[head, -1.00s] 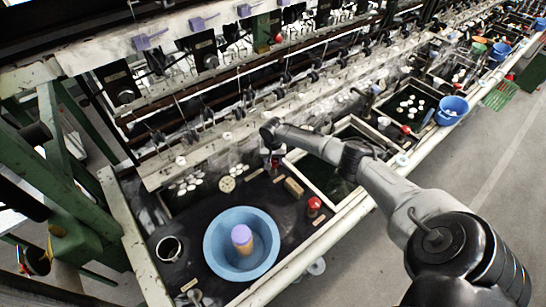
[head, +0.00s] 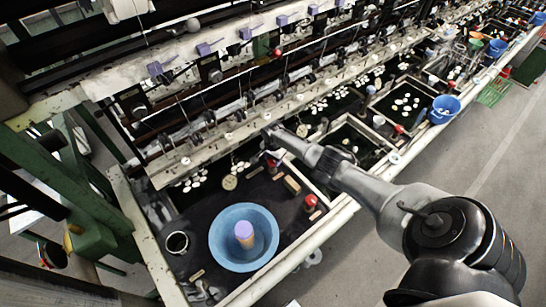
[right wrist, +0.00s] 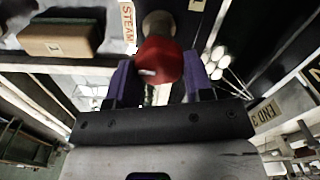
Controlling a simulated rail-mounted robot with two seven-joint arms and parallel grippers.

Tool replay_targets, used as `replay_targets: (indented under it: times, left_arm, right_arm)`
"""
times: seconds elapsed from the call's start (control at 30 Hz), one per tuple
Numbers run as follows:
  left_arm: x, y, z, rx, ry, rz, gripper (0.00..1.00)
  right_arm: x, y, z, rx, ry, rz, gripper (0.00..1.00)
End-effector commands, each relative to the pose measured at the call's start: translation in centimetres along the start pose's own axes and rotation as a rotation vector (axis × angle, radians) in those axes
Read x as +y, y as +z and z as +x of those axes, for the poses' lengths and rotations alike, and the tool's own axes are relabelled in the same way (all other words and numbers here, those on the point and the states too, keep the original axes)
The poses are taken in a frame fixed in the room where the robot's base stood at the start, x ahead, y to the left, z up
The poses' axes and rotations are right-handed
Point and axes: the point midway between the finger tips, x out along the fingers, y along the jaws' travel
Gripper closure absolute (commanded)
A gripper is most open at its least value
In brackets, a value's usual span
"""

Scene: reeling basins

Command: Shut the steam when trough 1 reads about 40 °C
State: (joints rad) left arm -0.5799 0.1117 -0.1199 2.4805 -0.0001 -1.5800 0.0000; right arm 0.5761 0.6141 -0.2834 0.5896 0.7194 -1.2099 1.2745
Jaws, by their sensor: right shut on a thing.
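The steam valve's red knob (right wrist: 159,60) sits between the two purple fingers of my right gripper (right wrist: 155,85) in the right wrist view, beside a STEAM label (right wrist: 128,22). The gripper is shut on it. In the head view my right gripper (head: 270,158) is at the back edge of the nearest dark trough (head: 206,222), and the knob is mostly hidden there. A round pale dial (head: 229,182) hangs left of the gripper; its reading is too small to make out. My left gripper is not in view.
A blue basin (head: 217,240) with a purple-topped cylinder (head: 244,231) stands in the near trough. A wooden block (head: 292,185), another red knob (head: 310,201) and a dark-mouthed cup (head: 177,242) are nearby.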

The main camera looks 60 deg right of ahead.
Motion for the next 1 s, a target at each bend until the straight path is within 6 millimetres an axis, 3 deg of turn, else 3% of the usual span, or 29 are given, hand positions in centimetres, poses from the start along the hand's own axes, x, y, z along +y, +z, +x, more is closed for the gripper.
replay_targets:
  times: [0.53, 0.57, 0.6, 0.8, 1.0]
  left_arm:
    - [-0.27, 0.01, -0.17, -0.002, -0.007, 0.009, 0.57]
    - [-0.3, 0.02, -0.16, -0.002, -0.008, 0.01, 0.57]
    - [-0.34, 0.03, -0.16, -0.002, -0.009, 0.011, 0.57]
    - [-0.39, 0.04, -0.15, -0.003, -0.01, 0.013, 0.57]
    - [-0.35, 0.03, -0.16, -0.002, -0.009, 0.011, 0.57]
  right_arm:
    - [-0.01, -0.03, -0.05, -0.001, 0.0, 0.026, 0.76]
    - [-0.01, -0.03, -0.05, -0.001, 0.0, 0.026, 0.51]
    - [0.0, -0.04, -0.05, -0.001, 0.0, 0.026, 0.47]
    - [-0.01, -0.03, -0.04, 0.0, 0.0, 0.024, 0.28]
    - [-0.01, -0.02, -0.04, 0.0, 0.0, 0.023, 0.27]
